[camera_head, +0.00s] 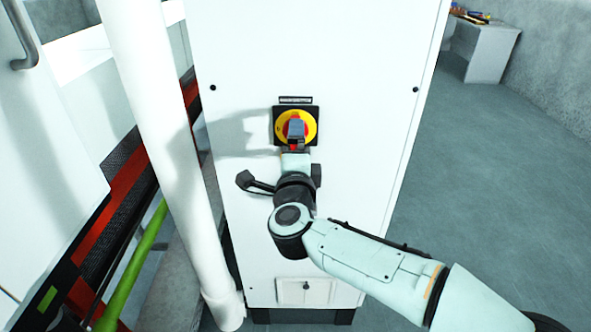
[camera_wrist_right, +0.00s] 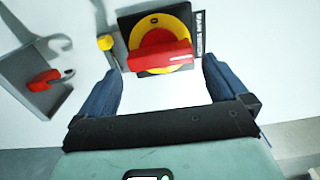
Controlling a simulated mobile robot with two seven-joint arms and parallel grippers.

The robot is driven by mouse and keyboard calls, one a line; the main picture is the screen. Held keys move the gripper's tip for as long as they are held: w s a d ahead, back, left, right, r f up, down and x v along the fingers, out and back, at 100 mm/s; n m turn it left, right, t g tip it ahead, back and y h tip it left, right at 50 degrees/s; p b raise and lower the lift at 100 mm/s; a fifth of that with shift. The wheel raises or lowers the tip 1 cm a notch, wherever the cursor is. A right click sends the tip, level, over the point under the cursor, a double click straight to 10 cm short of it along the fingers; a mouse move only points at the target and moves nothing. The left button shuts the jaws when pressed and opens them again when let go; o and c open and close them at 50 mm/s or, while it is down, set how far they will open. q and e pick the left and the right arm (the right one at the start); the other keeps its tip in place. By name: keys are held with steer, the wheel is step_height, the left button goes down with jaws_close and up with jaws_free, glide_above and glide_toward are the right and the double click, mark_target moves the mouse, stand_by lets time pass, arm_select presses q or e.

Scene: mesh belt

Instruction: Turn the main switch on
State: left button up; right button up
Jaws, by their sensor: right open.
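The main switch (camera_head: 295,125) is a red rotary handle on a yellow disc and black square plate, mounted on the white cabinet front. In the head view its handle points up and down, partly covered by my right gripper (camera_head: 297,138). In the right wrist view the red handle (camera_wrist_right: 160,57) lies crosswise, just beyond and between the two blue fingertips. My right gripper (camera_wrist_right: 162,66) is open, with a finger off each end of the handle and no visible contact. My left gripper is out of view.
A white cabinet (camera_head: 350,60) fills the middle. A white pipe (camera_head: 155,120) stands to its left, beside a green tube (camera_head: 135,265). The right wrist view shows a grey box with a red handle (camera_wrist_right: 45,80) and a yellow knob (camera_wrist_right: 105,42). Floor (camera_head: 500,170) is clear at right.

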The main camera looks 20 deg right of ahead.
steer(key=v, duration=0.7)
steer(key=shift+s, duration=0.4)
steer(key=shift+a, duration=0.15)
